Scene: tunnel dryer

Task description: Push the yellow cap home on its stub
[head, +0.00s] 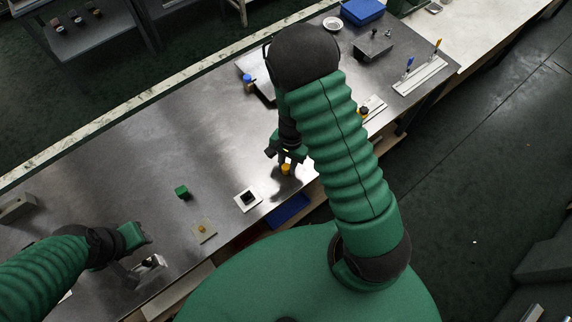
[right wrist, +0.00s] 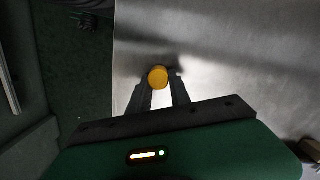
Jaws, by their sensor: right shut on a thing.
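The yellow cap (head: 285,169) is small and round. My right gripper (head: 287,162) is shut on it above the steel table, near the table's front edge. In the right wrist view, the cap (right wrist: 158,77) sits between the two fingertips (right wrist: 158,82), its round face towards the camera.
A white square plate with a dark centre (head: 248,200) and a green cube (head: 182,192) stand left of my right gripper. A blue tray (head: 288,209) lies below the front edge. A blue-topped piece (head: 248,79) stands farther back. The table's left middle is clear.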

